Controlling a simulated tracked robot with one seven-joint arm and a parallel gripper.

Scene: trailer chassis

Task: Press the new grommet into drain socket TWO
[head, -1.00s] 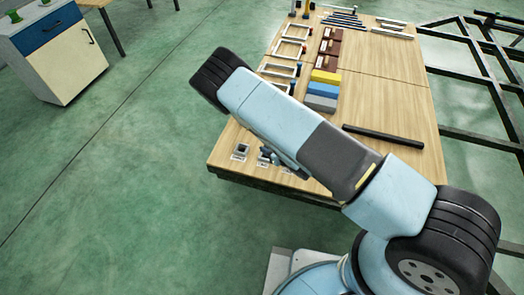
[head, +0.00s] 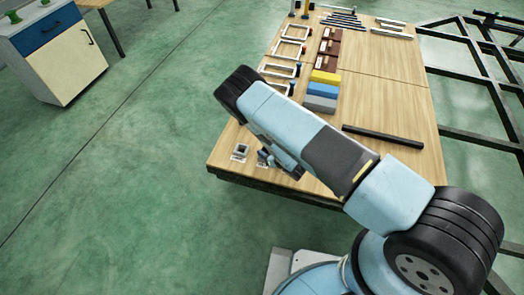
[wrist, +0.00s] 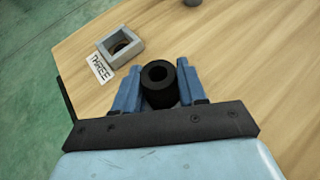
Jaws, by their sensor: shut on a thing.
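My gripper (wrist: 159,88) is shut on a black ring-shaped grommet (wrist: 160,85), with one blue finger on each side and the hole facing the wrist camera. In the head view my gripper (head: 266,158) is small and partly hidden by my arm, low over the near left end of the bench. Drain socket TWO cannot be made out; my gripper and the grommet hide the wood beneath them. Whether the grommet touches anything below cannot be told.
A grey square socket (wrist: 121,46) with a THREE label stands left of the grommet, apart from it. A grey socket (head: 241,149) shows near the corner of the wooden bench (head: 395,120). Coloured blocks (head: 323,89) and a black bar (head: 383,136) lie farther back.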

